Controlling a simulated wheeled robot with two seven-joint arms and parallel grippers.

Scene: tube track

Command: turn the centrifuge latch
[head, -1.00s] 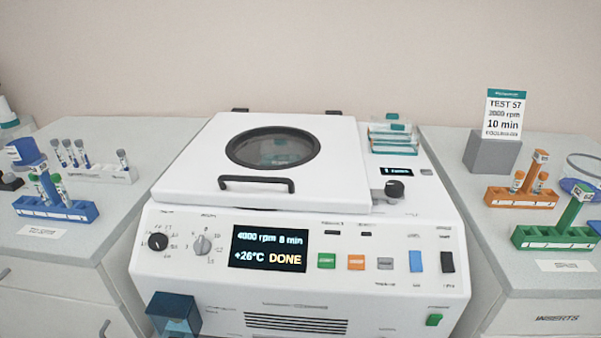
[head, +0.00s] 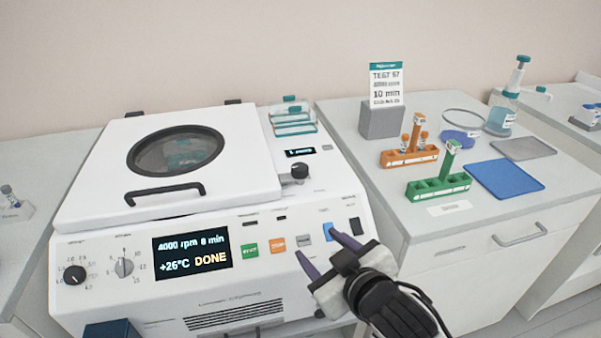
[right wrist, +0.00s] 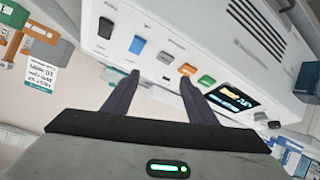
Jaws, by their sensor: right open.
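The white centrifuge (head: 100,210) stands at the left with its lid (head: 90,195) down. The lid has a round window and a black handle (head: 165,193). The latch, a black knob (head: 299,171) on a grey plate, sits on the top right of the housing beside the lid. The screen (head: 192,256) reads "4000 rpm 8 min +26°C DONE". My right gripper (head: 322,250) is open and empty, in front of the panel's right part, below and apart from the latch. In the right wrist view its fingers (right wrist: 160,95) are spread towards the panel buttons. My left gripper is not in view.
A blue button (head: 328,232) and a black switch (head: 355,226) are close to my right gripper. On the right bench stand an orange rack (head: 408,158), a green rack (head: 438,190), a blue mat (head: 504,178) and a sign on a grey block (head: 382,119). The space above the latch is clear.

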